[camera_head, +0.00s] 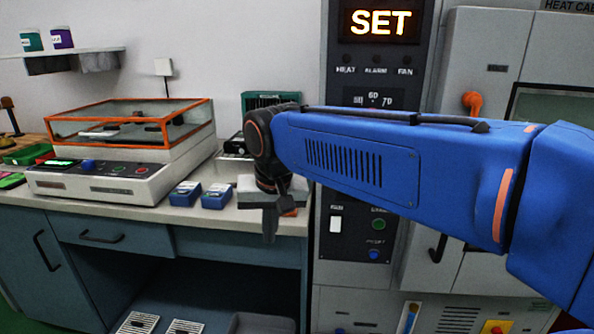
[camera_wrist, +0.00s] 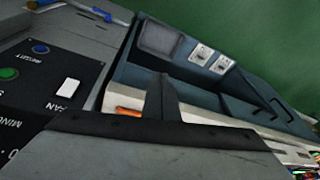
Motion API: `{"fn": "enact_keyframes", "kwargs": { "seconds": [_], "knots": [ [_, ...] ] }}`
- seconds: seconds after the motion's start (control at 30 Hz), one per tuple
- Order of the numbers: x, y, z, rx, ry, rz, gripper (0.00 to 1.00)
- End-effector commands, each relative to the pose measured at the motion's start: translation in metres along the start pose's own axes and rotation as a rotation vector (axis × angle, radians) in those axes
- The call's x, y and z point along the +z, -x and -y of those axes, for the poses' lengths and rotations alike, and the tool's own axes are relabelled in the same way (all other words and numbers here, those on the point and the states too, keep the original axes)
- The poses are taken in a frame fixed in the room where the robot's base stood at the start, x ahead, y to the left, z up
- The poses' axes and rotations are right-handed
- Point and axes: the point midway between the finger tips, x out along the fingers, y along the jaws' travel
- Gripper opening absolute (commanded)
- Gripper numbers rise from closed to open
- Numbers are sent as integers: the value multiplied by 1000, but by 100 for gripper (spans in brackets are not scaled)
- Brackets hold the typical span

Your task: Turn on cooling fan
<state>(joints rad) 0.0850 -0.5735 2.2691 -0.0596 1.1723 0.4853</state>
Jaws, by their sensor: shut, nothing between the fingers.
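The white fan rocker switch (camera_head: 336,224) sits low on the dark control panel of the tall cabinet. It also shows in the wrist view (camera_wrist: 68,88), beside its FAN label. A green button (camera_head: 378,224) is right of it, with a blue button (camera_head: 374,255) below. Higher up, the display (camera_head: 379,22) reads SET in orange, above dark HEAT, ALARM and FAN lamps. My gripper (camera_head: 270,238) is at the bench's front edge, left of the switch and apart from it. In the wrist view its closed fingers (camera_wrist: 160,95) point downward in the scene and hold nothing.
The bench (camera_head: 110,208) lies left of the cabinet. It carries an orange-framed clear box (camera_head: 130,122) and two small blue boxes (camera_head: 200,194). An orange handle (camera_head: 473,103) projects from the cabinet at right. Vented units (camera_head: 137,323) lie under the bench.

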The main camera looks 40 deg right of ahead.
Motion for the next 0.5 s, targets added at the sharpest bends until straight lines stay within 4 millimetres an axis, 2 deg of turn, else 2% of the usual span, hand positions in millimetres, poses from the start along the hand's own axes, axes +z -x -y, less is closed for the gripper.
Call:
{"fn": "enact_keyframes", "kwargs": {
  "seconds": [0.03,0.5],
  "knots": [
    [-14,6,0,18,-63,11,0],
    [-128,57,-10,209,-718,69,0]
  ]
}}
